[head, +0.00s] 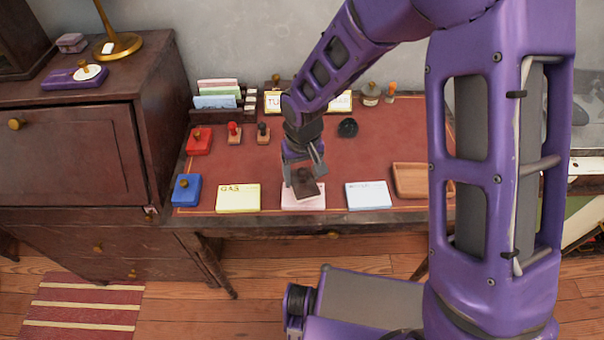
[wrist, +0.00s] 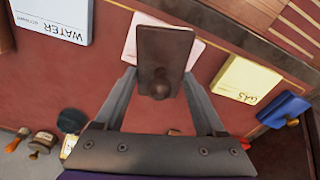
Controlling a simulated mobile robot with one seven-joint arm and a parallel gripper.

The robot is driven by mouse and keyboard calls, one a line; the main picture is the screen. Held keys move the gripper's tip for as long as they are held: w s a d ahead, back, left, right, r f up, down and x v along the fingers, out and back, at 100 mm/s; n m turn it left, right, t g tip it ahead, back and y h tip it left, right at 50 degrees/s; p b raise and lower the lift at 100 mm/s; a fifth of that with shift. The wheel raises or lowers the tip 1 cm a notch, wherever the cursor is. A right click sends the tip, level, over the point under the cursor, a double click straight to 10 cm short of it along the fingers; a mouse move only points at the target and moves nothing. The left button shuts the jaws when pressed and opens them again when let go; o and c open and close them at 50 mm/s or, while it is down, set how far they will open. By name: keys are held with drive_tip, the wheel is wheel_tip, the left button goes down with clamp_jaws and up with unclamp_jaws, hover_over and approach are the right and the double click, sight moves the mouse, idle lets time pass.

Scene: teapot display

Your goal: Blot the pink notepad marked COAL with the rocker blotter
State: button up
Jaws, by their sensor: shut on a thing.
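My gripper (head: 304,172) is shut on the knob of the rocker blotter (head: 304,187), a dark brown block. In the wrist view the blotter (wrist: 163,48) shows its flat top and round knob between my fingers (wrist: 158,85). The blotter is over the pink notepad (head: 303,202), covering its middle and hiding any word on it. Pink edges show around it in the wrist view (wrist: 194,48). I cannot tell whether the blotter touches the paper.
A yellow GAS notepad (head: 238,198) lies left of the pink one, and a light blue WATER notepad (head: 368,195) lies right. A blue box (head: 187,190), a red box (head: 199,141), stamps (head: 235,134), a dark round dish (head: 348,128) and a wooden tray (head: 410,180) stand on the desk.

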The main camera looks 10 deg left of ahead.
drive_tip(key=shift+r+p, duration=1.85)
drive_tip(key=shift+r, duration=1.15)
drive_tip(key=w+d+m, duration=0.2)
drive_tip(key=d+m, duration=0.1)
drive_tip(key=d, duration=0.9)
drive_tip(key=w+d+m, duration=0.2)
drive_tip(key=d, duration=1)
drive_tip(key=shift+w+d+r+m+h, duration=0.2)
drive_tip(key=shift+r+m+h, duration=0.1)
drive_tip(key=shift+m, duration=0.1)
drive_tip(key=shift+a+f, duration=0.1)
